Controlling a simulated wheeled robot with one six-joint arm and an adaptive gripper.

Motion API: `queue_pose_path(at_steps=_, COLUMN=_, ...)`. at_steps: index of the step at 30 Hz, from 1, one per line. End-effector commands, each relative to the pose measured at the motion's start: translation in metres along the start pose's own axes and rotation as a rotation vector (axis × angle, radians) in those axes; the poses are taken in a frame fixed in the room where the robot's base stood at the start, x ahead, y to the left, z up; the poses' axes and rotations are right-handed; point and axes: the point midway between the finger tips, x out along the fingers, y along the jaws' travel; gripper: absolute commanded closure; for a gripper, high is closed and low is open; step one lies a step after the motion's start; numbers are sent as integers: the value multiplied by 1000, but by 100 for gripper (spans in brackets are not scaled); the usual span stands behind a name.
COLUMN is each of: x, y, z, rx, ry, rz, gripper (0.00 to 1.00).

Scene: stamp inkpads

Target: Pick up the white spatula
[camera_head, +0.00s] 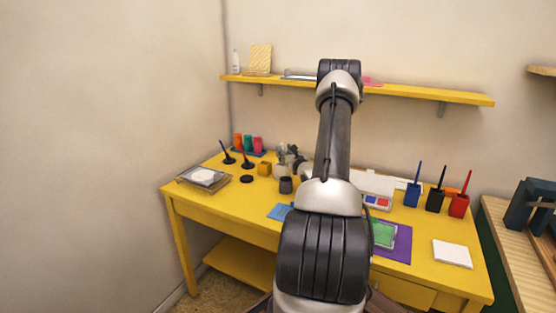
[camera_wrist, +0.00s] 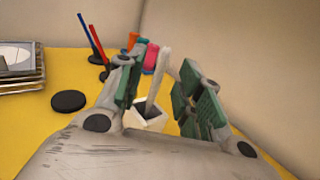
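In the wrist view, the white spatula (camera_wrist: 158,80) stands tilted in a small pale container (camera_wrist: 147,116). Its upper part lies between the two green-padded fingers of my gripper (camera_wrist: 168,75). The fingers are apart, with a gap visible on the right side of the spatula. It appears nearer the left finger; I cannot tell whether they touch. In the head view, my gripper (camera_head: 291,157) is small and partly hidden among things at the back of the yellow desk (camera_head: 225,200). The spatula is not clear there.
Black-based stamps (camera_head: 247,160), a black disc (camera_head: 246,179), coloured cups (camera_head: 257,144) and a stacked tray (camera_head: 188,180) stand to the left. Pen holders (camera_head: 435,200) stand at right. A yellow shelf (camera_head: 430,95) hangs above.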

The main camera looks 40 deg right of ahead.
Motion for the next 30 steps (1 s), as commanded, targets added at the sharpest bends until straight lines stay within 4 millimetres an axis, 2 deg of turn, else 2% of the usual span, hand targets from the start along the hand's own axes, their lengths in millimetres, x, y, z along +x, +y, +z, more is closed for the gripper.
queue_pose_path(at_steps=7, x=38, y=0, z=-2, rx=-1, ry=-1, rz=2, gripper=64)
queue_pose_path(at_steps=16, x=44, y=-1, z=-2, rx=-1, ry=-1, rz=2, gripper=64)
queue_pose_path(at_steps=17, x=44, y=-1, z=-2, rx=-1, ry=-1, rz=2, gripper=68)
queue_pose_path(at_steps=22, x=44, y=0, z=-2, rx=-1, ry=0, rz=2, gripper=99)
queue_pose_path(at_steps=30, x=44, y=0, z=-2, rx=-1, ry=0, rz=2, gripper=100)
